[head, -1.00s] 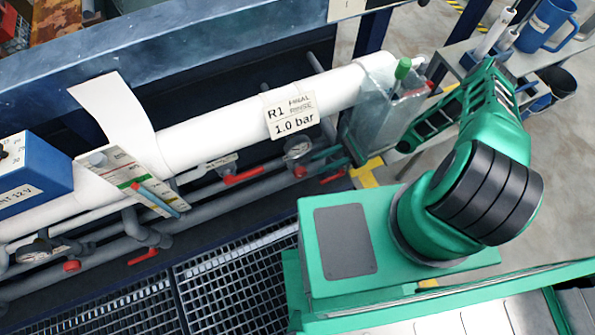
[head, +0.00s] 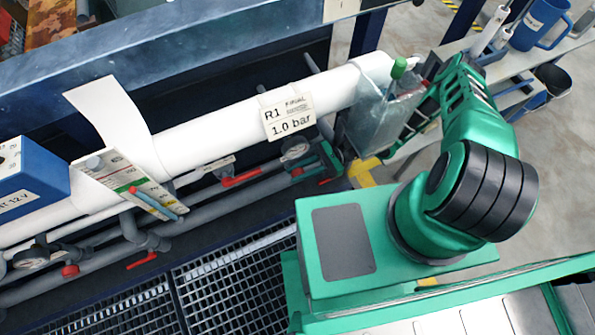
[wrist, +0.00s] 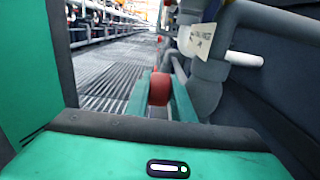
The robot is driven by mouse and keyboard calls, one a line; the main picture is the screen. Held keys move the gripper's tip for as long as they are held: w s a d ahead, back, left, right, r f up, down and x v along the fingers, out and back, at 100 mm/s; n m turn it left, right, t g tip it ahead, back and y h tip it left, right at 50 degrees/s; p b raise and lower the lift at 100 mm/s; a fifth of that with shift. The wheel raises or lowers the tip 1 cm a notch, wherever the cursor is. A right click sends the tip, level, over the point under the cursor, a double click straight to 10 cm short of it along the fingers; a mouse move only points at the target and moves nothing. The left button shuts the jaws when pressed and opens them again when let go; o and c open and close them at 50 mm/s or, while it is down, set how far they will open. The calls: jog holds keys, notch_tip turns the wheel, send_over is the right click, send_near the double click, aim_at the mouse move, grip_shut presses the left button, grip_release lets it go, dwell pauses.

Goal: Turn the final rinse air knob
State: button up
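The red air knob (wrist: 159,88) shows in the wrist view, low beside a grey pipe. The two green fingers of my gripper (wrist: 160,100) stand on either side of it and appear to touch it, with a gap about as wide as the knob. In the head view a small red knob (head: 297,172) is below a round gauge (head: 295,148), under the R1 final rinse sign (head: 289,116) reading 1.0 bar. My gripper (head: 322,158) reaches in from the right beside it. The knob's contact faces are partly hidden.
A thick white pipe (head: 220,128) runs above. Grey pipes with red lever handles (head: 240,177) run below it. A clear holder (head: 385,110) with a green-capped item is close to my forearm. Metal grating (head: 235,285) covers the floor in front.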

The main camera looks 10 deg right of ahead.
grip_shut()
jog(key=shift+w+y, duration=0.15)
jog(key=shift+y, duration=0.45)
jog(key=shift+o, duration=1.9)
grip_release()
jog(key=shift+h, duration=0.5)
